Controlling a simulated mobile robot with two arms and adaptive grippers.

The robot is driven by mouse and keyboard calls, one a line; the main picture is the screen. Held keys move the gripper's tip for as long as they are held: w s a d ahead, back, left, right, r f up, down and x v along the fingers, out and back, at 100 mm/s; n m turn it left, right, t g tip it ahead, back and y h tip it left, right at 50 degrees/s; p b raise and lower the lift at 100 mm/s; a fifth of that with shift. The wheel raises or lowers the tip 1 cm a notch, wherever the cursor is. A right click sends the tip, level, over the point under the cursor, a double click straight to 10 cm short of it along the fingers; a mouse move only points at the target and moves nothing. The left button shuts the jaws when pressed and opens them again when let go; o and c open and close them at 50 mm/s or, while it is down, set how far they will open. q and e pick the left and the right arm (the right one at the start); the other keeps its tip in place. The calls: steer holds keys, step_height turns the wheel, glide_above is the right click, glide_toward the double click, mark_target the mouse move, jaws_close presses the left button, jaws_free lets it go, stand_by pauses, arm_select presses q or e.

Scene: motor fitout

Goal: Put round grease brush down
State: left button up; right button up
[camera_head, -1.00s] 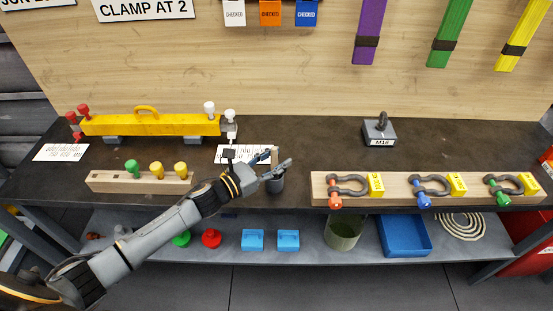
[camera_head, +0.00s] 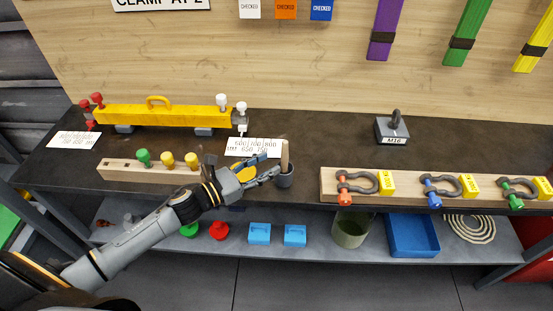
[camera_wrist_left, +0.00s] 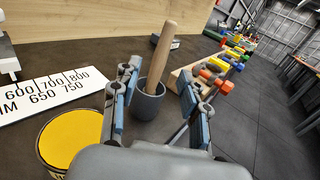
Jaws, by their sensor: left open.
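The round grease brush shows as a light wooden handle (camera_head: 285,155) standing up, slightly tilted, in a dark grey cup (camera_head: 286,181) near the bench's front edge. Its brush end is hidden inside the cup. In the left wrist view, the handle (camera_wrist_left: 163,52) rises from the cup (camera_wrist_left: 148,100) beyond and between my spread fingers. My left gripper (camera_head: 272,167) is open and empty, just left of the cup; its blue-padded fingers (camera_wrist_left: 158,78) also show in the wrist view. My right gripper is not in view.
A yellow-topped round tin (camera_wrist_left: 72,138) stands close beside my left gripper. A white number card (camera_head: 254,147) lies behind it. A wooden block with shackles (camera_head: 400,190) is right of the cup. A grey M16 weight (camera_head: 392,128) sits farther back. The bench between is clear.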

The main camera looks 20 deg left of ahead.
arm_select(q)
steer(key=v, duration=0.2)
steer(key=shift+s+a, duration=0.2)
steer(key=shift+s, duration=0.05)
